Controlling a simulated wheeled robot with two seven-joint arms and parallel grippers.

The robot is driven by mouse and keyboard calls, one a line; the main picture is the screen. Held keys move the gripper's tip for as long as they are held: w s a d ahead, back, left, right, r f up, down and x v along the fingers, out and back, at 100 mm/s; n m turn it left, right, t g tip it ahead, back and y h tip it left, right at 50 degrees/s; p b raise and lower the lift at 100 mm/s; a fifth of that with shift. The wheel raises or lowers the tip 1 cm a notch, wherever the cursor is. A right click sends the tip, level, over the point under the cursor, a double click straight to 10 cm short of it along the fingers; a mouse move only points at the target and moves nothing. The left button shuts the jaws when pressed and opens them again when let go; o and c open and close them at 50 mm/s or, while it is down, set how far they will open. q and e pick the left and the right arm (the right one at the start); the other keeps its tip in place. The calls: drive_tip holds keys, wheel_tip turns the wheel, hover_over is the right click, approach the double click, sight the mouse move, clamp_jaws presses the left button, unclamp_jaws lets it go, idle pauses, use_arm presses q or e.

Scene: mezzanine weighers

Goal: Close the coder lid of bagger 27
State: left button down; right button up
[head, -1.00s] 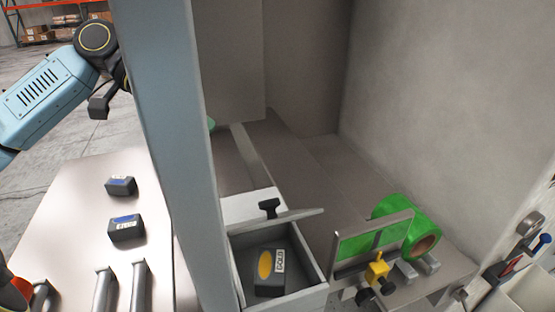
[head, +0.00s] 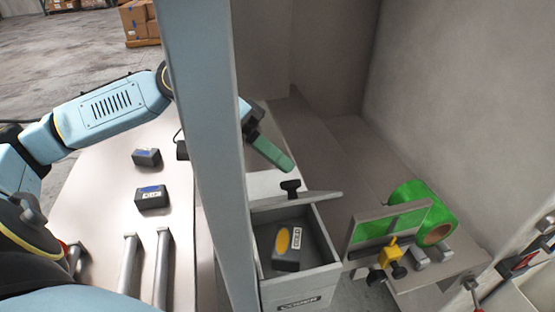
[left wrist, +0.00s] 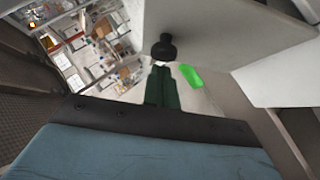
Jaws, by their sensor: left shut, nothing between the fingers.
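The coder box (head: 333,268) is open, with a dark cartridge (head: 287,250) inside, marked by a yellow oval and a white label. Its grey lid (head: 318,197) stands raised at the box's far edge, seen nearly edge-on. A black knob (head: 290,186) sticks out from the lid's far side. My left gripper (head: 284,164), with green fingers, is shut and empty just behind the knob, apart from it in the picture. In the left wrist view the shut fingers (left wrist: 162,82) point toward the knob (left wrist: 164,47) on the lid panel (left wrist: 225,30). My right gripper is not in view.
A blue-grey post (head: 200,150) stands left of the box and hides part of my left arm. A green film roll (head: 420,205) and a yellow clamp (head: 389,252) sit to the right. Two dark cartridges (head: 146,157) (head: 152,198) lie on the left table (head: 95,215).

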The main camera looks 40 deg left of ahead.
sight(286, 183)
use_arm(q)
drive_tip(key=shift+s+d+f, duration=0.1)
drive_tip(key=shift+d+f, duration=0.1)
drive_tip(key=shift+f, duration=0.05)
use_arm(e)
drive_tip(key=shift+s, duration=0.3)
use_arm(q)
drive_tip(key=shift+s, duration=0.1)
drive_tip(key=shift+s+d+f+p, duration=0.35)
drive_tip(key=shift+s+d+p, duration=0.1)
drive_tip(key=shift+d, duration=0.15)
drive_tip(key=shift+s+d+f+p, duration=0.35)
drive_tip(key=shift+d+p, duration=0.1)
drive_tip(key=shift+d, duration=0.1)
drive_tip(key=shift+s+d+f, duration=0.2)
drive_tip(key=shift+s, duration=0.05)
drive_tip(key=shift+s+d+f, duration=0.1)
drive_tip(key=shift+s+f, duration=0.05)
drive_tip(key=shift+s, duration=0.1)
drive_tip(key=shift+w, duration=0.1)
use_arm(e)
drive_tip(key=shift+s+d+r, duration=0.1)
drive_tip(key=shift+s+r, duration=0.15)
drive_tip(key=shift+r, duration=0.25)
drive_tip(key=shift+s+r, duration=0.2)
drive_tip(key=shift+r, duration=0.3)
use_arm(q)
drive_tip(key=shift+w, duration=0.1)
